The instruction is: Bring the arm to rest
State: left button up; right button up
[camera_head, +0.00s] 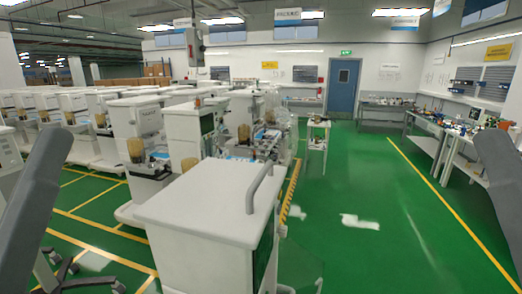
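Two dark grey arm links of mine show at the picture's edges. My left arm is at the left edge and my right arm is at the right edge. Neither gripper shows in the head view, so whether they are open or shut is hidden. A white anaesthesia cart (205,207) with a grey curved handle (262,186) on its top stands in front of me, between the two arms. Neither visible arm link appears to touch it.
Rows of white carts (137,127) fill the left and middle. Workbenches (430,146) line the right wall. A small white trolley (317,138) stands near the blue door (343,86). The green floor (375,195) is open to the right of the front cart.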

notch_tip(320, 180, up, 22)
jog(key=p, duration=1.8)
